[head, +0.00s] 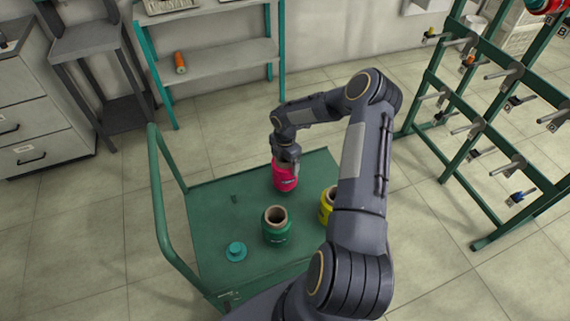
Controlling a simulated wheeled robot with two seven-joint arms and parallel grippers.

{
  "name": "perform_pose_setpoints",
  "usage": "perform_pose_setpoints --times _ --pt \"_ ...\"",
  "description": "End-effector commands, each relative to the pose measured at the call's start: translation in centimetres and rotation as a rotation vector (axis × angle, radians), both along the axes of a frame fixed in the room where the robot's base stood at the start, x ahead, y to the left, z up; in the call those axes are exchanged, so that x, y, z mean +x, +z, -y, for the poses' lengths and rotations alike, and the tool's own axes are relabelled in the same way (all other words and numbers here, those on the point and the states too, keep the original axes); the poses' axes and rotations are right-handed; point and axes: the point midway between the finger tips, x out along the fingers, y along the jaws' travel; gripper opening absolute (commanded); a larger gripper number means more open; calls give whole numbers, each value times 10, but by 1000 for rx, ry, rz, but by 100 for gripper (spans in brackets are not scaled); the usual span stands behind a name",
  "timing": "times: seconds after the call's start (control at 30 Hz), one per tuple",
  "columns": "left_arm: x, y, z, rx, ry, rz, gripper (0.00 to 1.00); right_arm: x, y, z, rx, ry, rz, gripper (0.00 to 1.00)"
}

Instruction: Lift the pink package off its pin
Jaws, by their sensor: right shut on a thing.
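The pink package (284,178) is at the back of the green cart top, upright or nearly so. My right gripper (286,157) comes down from above and is shut on the upper part of the pink package. Its fingers partly cover the package's top. The pin under the package is hidden, and I cannot tell whether the package still sits on it or is raised. My left gripper is not in view.
On the cart top (215,222) stand a green package (275,226), a yellow package (327,205) partly behind my right arm, a teal knobbed disc (236,251) and a small bare pin (234,198). A green pin rack (452,98) stands right. The cart handle (157,190) rises left.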

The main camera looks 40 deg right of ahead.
Motion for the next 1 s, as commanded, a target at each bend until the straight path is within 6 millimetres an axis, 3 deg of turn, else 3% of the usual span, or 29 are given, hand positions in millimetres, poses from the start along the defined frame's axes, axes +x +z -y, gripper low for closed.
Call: perform_pose_setpoints --times 0.17,0.47,0.7,1.0 --pt "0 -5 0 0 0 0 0 -2 27 0 -3 1 4 38" --pt "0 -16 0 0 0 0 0 -49 83 -16 -4 0 4 38" --pt "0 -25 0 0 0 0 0 -97 104 -32 -3 -1 2 38" --pt "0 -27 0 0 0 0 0 -128 119 -43 -1 -1 2 38"
